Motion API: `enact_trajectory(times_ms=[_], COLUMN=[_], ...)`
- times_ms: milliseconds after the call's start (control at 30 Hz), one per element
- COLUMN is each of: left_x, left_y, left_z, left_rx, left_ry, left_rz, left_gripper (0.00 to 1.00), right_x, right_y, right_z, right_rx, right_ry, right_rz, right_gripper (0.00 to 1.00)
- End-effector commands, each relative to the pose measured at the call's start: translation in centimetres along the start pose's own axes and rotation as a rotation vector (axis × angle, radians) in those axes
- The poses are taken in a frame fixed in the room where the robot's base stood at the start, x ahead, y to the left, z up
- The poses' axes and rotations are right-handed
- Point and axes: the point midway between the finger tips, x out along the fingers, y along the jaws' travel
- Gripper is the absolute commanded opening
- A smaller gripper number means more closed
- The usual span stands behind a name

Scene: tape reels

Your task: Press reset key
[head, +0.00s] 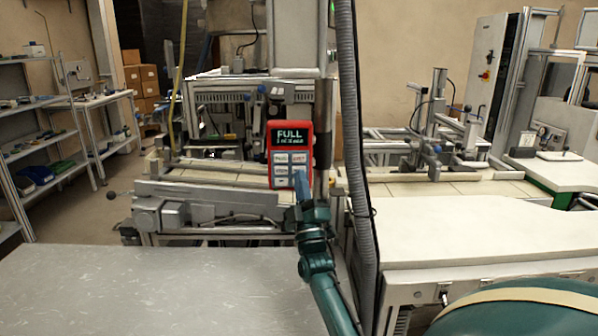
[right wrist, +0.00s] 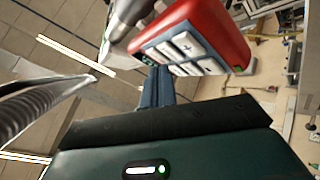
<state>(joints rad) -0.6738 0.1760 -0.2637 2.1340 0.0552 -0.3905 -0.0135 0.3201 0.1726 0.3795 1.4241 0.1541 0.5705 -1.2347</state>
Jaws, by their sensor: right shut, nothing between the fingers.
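A red control box (head: 290,153) hangs on the machine's post, with a dark screen reading FULL and pale keys in rows below it. The key labels, including the reset key's, are too small to read surely. My right gripper (head: 301,182) is shut and empty, its tips in front of the lower keys and hiding part of them. In the right wrist view the shut fingers (right wrist: 158,78) point at the key face of the red box (right wrist: 210,35), near its lower row. I cannot tell whether they touch a key. My left gripper is not in view.
A grey ribbed hose (head: 352,120) hangs just right of the box and my right arm. A bare grey table (head: 140,290) fills the near left. A white worktop (head: 470,230) lies at the right. Shelves (head: 45,135) stand at the far left.

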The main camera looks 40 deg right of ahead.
Motion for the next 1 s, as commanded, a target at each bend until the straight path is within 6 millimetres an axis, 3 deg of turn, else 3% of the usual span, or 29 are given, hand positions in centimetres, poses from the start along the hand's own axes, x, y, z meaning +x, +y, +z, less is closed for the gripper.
enact_trajectory(times_ms=[1000], left_x=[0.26], left_y=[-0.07], left_z=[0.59], left_rx=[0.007], left_ry=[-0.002], left_rz=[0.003], left_gripper=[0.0], right_x=[0.63], right_y=[-0.42], right_z=[0.44], right_rx=[0.0], right_ry=[0.0], right_rz=[0.0], right_gripper=[0.0])
